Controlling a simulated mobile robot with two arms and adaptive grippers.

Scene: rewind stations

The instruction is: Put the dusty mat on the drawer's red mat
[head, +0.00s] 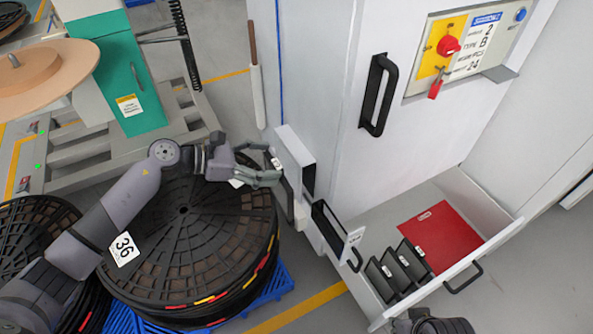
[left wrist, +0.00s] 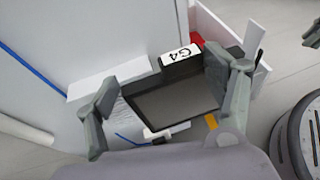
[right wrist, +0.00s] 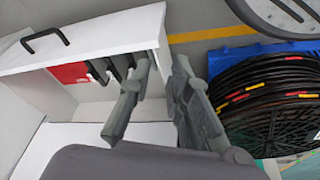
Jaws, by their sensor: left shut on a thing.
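The dusty mat (left wrist: 172,103) is a dark-framed, grey-brown panel with a white G4 tag in the left wrist view. My left gripper (head: 270,178) is shut on it, one finger at each side. In the head view the mat (head: 288,194) shows edge-on, at the white housing (head: 296,146) on the cabinet's side; whether it is fully clear of the housing I cannot tell. The red mat (head: 440,236) lies flat and bare in the open drawer (head: 376,206). My right gripper (right wrist: 162,64) is open and empty by the drawer, its edge showing low in the head view (head: 430,322).
Several dark framed mats (head: 400,268) stand in the drawer beside the red mat. The grey cabinet (head: 325,90) has a black handle (head: 377,95) and a red switch (head: 448,45). A stack of black reels (head: 190,235) on a blue pallet (head: 278,284) lies below my left arm.

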